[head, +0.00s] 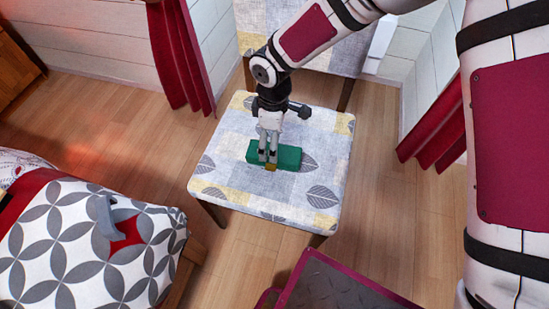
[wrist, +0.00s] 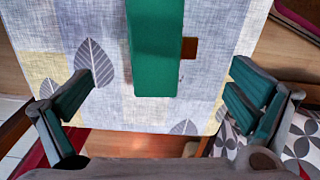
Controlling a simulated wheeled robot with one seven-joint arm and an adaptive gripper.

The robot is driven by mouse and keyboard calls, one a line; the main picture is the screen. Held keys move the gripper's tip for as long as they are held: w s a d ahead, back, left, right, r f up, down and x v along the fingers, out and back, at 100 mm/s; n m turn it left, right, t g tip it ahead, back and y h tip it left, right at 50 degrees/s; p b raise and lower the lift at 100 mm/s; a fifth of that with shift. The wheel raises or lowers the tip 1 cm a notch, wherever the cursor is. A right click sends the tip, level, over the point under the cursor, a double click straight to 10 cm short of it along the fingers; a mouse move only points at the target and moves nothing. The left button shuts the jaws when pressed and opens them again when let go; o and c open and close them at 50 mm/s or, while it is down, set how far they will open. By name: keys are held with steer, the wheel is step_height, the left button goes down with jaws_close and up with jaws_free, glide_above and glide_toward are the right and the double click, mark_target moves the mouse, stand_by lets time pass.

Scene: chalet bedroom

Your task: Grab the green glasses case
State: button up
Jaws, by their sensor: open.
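The green glasses case (head: 288,157) lies flat on the patterned seat of a chair (head: 225,180). In the wrist view the case (wrist: 155,50) runs from the top edge down to about mid-picture, between the two fingers but farther out than their tips. My gripper (head: 267,160) points down over the case in the head view and hides part of its middle. In the wrist view my gripper (wrist: 160,90) has its fingers wide apart, with nothing between the pads. I cannot tell the exact height of the tips above the case.
A small brown item (wrist: 189,48) lies against the case's side; it shows yellowish in the head view (head: 271,168). The chair's backrest (head: 330,50) stands behind. A bed with a grey-and-white patterned cover (head: 60,240) is at left. Red curtains (head: 180,55) hang by the wall.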

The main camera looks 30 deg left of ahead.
step_height(320, 180, down, 3)
steer(key=shift+f+b, duration=0.1)
steer(key=shift+b, duration=0.25)
steer(key=shift+s+f+b, duration=0.15)
steer(key=shift+f+b, duration=0.45)
steer(key=shift+f, duration=0.75)
steer(key=shift+s+f+b, duration=0.1)
steer(key=shift+f+b, duration=0.5)
steer(key=shift+f, duration=0.7)
steer(key=shift+r, duration=0.1)
steer(key=c, duration=1.4)
steer(key=shift+d, duration=0.1)
steer(key=shift+c, duration=0.2)
